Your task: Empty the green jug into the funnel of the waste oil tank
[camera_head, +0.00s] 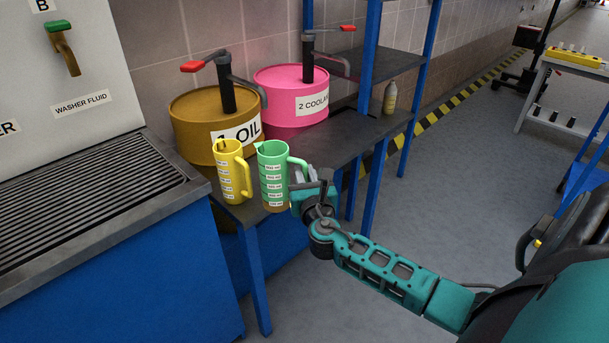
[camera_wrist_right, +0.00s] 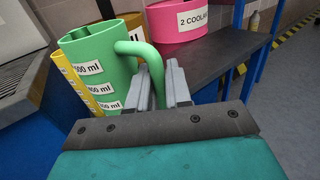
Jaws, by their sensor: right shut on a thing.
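The green jug (camera_head: 272,178) with white volume labels is upright at the front edge of the dark shelf, its handle toward my right arm. My right gripper (camera_head: 304,184) is at the handle. In the right wrist view the gripper fingers (camera_wrist_right: 165,85) are shut on the handle of the green jug (camera_wrist_right: 100,68). I cannot tell whether the jug's base touches the shelf. The waste oil tank and its funnel are not visible in either view. My left gripper is not in view.
A yellow jug (camera_head: 230,172) stands close left of the green one. A brown oil drum (camera_head: 190,125) and a pink coolant drum (camera_head: 275,90), both with pumps, stand behind. A grated blue counter (camera_head: 90,205) is at left. A bottle (camera_head: 390,97) stands farther right. Open floor lies right.

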